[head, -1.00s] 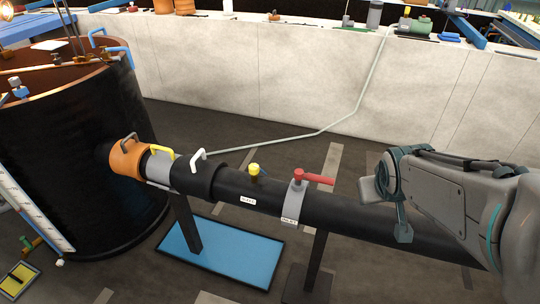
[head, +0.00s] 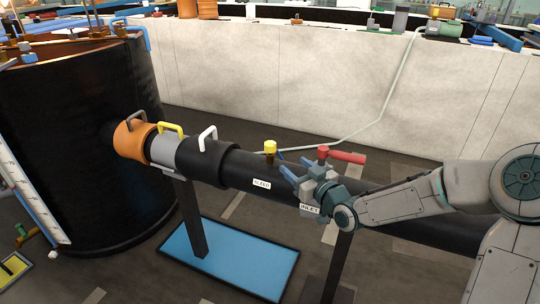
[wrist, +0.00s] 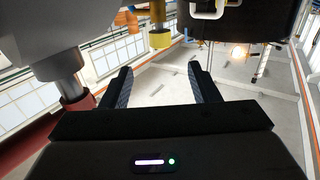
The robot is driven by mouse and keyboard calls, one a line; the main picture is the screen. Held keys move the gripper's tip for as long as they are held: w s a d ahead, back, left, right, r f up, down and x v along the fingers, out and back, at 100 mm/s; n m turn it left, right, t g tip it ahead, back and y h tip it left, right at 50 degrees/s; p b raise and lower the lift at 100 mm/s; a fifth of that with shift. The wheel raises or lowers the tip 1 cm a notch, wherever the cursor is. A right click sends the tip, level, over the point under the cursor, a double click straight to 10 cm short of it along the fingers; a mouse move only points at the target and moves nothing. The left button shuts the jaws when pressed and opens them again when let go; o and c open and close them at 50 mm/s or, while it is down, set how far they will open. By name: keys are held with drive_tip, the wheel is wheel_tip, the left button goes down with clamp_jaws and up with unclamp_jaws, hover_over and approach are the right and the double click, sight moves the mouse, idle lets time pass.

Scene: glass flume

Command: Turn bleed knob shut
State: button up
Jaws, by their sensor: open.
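The bleed knob (head: 270,147) is a small yellow cap on a brown stem, on top of the black pipe (head: 240,174) by a white label. My gripper (head: 292,168) is open and empty, just right of the knob in the head view, its fingers pointing left toward it. In the wrist view the knob (wrist: 160,38) shows ahead, above the gap between the two open fingers (wrist: 160,68). I see no contact between fingers and knob.
The inlet valve's red lever (head: 345,156) stands close beside my gripper; its red part (wrist: 75,104) is near the left finger in the wrist view. A blue mat (head: 230,262) is below.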

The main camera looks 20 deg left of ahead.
sight(274, 148)
drive_tip(key=x, duration=1.3)
drive_tip(key=shift+w+a+r+b, duration=0.15)
drive_tip(key=shift+w+a+b, duration=0.1)
drive_tip(key=shift+a+b, duration=0.1)
drive_tip(key=c, duration=0.9)
